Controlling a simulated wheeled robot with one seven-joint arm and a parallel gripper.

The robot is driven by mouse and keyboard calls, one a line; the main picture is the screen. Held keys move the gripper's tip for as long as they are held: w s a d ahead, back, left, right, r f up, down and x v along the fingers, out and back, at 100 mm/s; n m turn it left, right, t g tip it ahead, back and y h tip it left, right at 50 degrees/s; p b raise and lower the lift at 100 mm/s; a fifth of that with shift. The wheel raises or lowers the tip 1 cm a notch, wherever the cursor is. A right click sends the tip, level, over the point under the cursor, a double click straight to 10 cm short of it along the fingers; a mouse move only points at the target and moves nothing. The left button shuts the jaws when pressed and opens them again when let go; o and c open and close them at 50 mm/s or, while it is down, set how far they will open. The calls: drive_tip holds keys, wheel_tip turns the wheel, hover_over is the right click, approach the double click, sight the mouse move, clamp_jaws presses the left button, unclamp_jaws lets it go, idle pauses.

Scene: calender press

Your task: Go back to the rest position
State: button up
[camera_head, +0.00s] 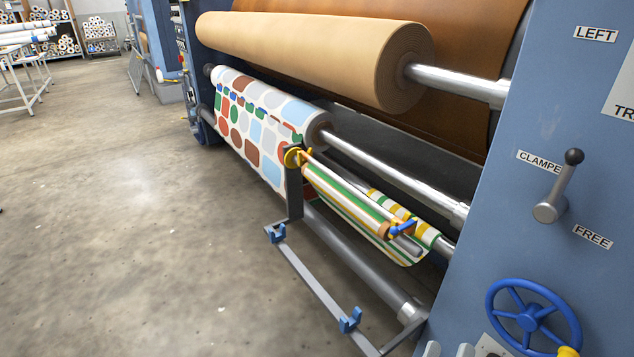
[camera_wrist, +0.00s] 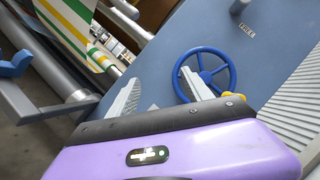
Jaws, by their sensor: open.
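My gripper (camera_wrist: 161,92) shows in the wrist view with its two grey fingers spread apart and nothing between them. Its fingertips also show at the bottom edge of the head view (camera_head: 448,349). The gripper is in front of the blue side panel of the press, to the left of the blue handwheel (camera_head: 533,316). The handwheel also shows behind the right finger in the wrist view (camera_wrist: 203,73). I cannot tell how far the fingers are from the panel.
A lever (camera_head: 558,187) stands between the CLAMPED and FREE labels. A brown roll (camera_head: 310,50), a patterned roll (camera_head: 258,122) and a striped roll (camera_head: 345,203) sit in the press. A low frame with blue hooks (camera_head: 312,292) juts over the floor. Open floor (camera_head: 120,220) lies left.

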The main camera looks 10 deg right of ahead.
drive_tip(key=s+a+r+n+t+y, duration=0.1)
drive_tip(key=s+a+n+t+y, duration=0.3)
drive_tip(key=n, duration=0.7)
drive_tip(key=s+a+r+n+t+y, duration=0.1)
drive_tip(key=s+a+n+y, duration=0.2)
drive_tip(key=n+y, duration=0.5)
drive_tip(key=s+f+n+g+y+p, duration=0.1)
drive_tip(key=s+n+g+y, duration=0.3)
drive_tip(key=s+n, duration=1)
wheel_tip(320, 180, up, 36)
drive_tip(key=n+p, duration=0.1)
drive_tip(key=p, duration=3.6)
drive_tip(key=shift+w+a, duration=0.2)
drive_tip(key=shift+w, duration=0.2)
